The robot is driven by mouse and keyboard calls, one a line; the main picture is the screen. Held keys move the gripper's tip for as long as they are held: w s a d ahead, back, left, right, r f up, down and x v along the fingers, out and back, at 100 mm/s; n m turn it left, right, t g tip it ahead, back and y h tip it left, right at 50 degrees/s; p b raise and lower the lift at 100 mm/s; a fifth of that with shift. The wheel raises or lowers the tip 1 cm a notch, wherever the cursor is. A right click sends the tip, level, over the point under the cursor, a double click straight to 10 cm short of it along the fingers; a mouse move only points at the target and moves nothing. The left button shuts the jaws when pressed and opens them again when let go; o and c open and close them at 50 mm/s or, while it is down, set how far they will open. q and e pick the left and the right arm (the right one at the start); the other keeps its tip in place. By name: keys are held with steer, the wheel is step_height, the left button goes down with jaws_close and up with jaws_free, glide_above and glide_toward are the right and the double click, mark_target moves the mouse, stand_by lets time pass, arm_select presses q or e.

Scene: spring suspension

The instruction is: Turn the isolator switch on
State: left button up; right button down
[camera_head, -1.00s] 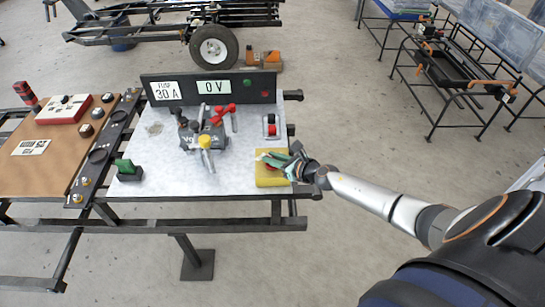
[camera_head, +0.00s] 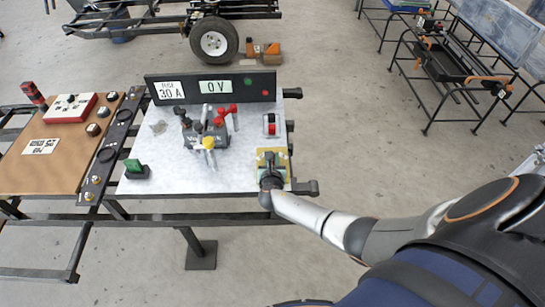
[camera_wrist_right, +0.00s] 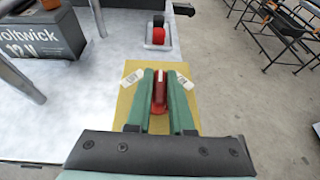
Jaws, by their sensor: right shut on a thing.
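The isolator switch is a red handle (camera_wrist_right: 159,92) on a yellow plate (camera_wrist_right: 129,100) with two small white labels. The yellow plate (camera_head: 262,153) sits at the right front of the light worktop in the head view. My right gripper (camera_wrist_right: 160,84) has its green fingers closed on the two sides of the red handle, which points away from the wrist. In the head view my right gripper (camera_head: 271,166) is over the plate and hides the handle. My left gripper is not in view.
A battery (camera_head: 204,138) with clamps stands left of the plate. A red and black button unit (camera_head: 270,126) is just behind it. A panel (camera_head: 210,88) reading "0 V" stands at the back. A green switch (camera_head: 135,169) is at the left front.

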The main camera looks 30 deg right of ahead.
steer(key=shift+w+a+f+m+g+h+b, duration=0.1)
steer(key=shift+m+g+h+b, duration=0.2)
steer(key=shift+m+g+h, duration=0.15)
steer(key=shift+a+f+m+g+h+b, duration=0.1)
steer(key=shift+m+g+h+b, duration=0.25)
steer(key=shift+m+h, duration=0.2)
steer(key=m+g+h+b, duration=0.3)
steer(key=m+g+b, duration=0.2)
steer(key=b, duration=0.1)
steer(key=shift+d, duration=0.15)
steer(key=shift+m+g+h+b, duration=0.3)
steer(key=shift+m+b, duration=0.1)
steer(key=shift+b, duration=0.15)
steer(key=shift+r, duration=0.1)
steer(key=shift+m+g+b, duration=0.4)
steer(key=shift+g+b, duration=0.05)
steer(key=shift+g, duration=0.05)
steer(key=shift+d+r, duration=0.1)
steer(key=shift+r, duration=0.05)
steer(key=c, duration=0.8)
jaws_free()
